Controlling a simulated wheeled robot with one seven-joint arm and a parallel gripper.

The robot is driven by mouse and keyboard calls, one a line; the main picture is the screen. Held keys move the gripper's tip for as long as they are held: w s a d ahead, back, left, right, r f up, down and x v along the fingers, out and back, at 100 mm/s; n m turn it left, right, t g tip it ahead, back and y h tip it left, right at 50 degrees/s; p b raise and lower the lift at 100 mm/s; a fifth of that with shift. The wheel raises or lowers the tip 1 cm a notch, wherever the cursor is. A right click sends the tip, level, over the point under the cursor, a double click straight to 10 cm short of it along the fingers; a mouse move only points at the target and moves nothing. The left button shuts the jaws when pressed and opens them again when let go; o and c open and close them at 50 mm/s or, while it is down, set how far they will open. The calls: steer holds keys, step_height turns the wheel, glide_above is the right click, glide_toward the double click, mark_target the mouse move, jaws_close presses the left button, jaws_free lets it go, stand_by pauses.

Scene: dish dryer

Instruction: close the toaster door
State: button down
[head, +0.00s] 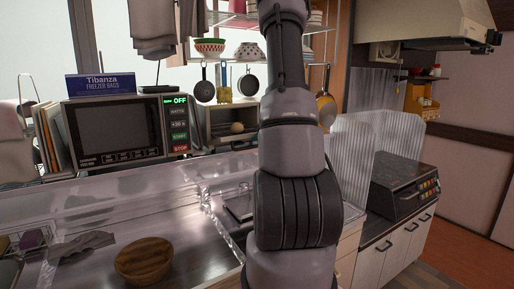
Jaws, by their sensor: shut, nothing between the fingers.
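A small metal toaster oven (201,112) stands on the counter to the right of the microwave, its front facing me. Its inside is exposed and a round tan bread-like item (237,127) shows within, so the door looks open. A pale strip (221,143) at its lower front may be the lowered door; I cannot tell surely. My arm rises through the middle of the head view and hides the toaster's right side. My gripper is not seen in this view.
A microwave (118,129) with a blue freezer-bag box (101,84) on top stands left of the toaster. Pans (249,84) hang above it. A clear dish-dryer cover (120,190) and wooden bowl (144,260) are in front. A stove (402,187) stands right.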

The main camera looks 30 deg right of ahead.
steer(key=w+r, duration=0.1)
steer(key=r, duration=0.1)
steer(key=w+r, duration=0.2)
steer(key=r, duration=0.1)
steer(key=w+r, duration=0.1)
steer(key=r, duration=0.2)
steer(key=shift+w+d+r, duration=0.1)
steer(key=shift+w+r, duration=0.05)
steer(key=w+r, duration=0.5)
steer(key=w, duration=0.4)
steer(key=shift+w+d+r, duration=0.2)
steer(key=shift+d, duration=0.1)
